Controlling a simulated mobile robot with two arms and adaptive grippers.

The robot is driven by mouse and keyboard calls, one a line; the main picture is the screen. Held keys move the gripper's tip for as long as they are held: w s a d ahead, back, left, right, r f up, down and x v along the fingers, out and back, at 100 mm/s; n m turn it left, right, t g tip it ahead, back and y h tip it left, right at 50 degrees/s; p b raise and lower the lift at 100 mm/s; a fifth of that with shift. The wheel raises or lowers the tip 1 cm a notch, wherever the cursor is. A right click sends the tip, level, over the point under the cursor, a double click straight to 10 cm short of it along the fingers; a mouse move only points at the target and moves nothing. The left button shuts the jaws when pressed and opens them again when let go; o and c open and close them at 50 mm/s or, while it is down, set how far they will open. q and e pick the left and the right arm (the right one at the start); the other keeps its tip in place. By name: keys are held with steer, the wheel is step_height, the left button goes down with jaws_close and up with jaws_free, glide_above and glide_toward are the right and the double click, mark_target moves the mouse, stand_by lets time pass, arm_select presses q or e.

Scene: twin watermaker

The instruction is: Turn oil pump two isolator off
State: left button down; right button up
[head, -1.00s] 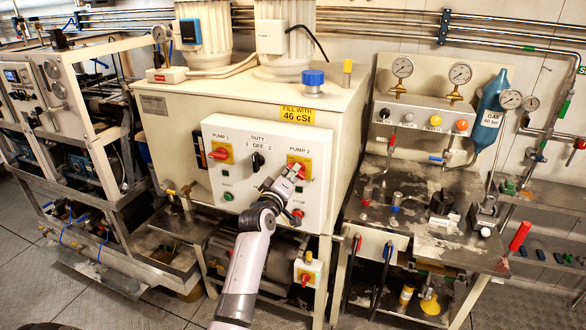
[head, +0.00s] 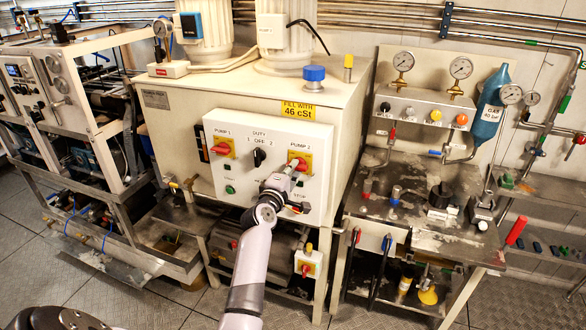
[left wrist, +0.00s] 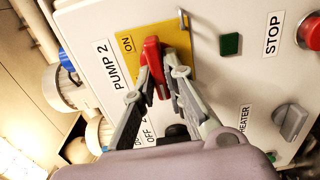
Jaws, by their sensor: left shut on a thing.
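The pump 2 isolator (head: 299,164) is a red rotary handle on a yellow plate, at the upper right of the white control panel (head: 241,190). In the left wrist view, the red handle (left wrist: 153,58) lies roughly parallel to the PUMP 2 lettering, with ON printed beside it. My left gripper (head: 291,174) reaches up to it from below in the head view. In the left wrist view, its two fingers (left wrist: 157,78) are shut on the handle, one on each side. The gripper partly covers the handle in the head view. My right gripper is not in view.
The pump 1 isolator (head: 221,148) and the black duty switch (head: 259,157) are left of the gripper. A green button (left wrist: 230,44), a red stop button (left wrist: 311,32) and a grey heater knob (left wrist: 291,122) are close by. A metal bench (head: 415,232) stands right.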

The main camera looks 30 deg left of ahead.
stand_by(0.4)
arm_select(q)
steer(key=c, duration=1.6)
jaws_free()
steer(key=shift+c, duration=0.2)
steer(key=v, duration=1.2)
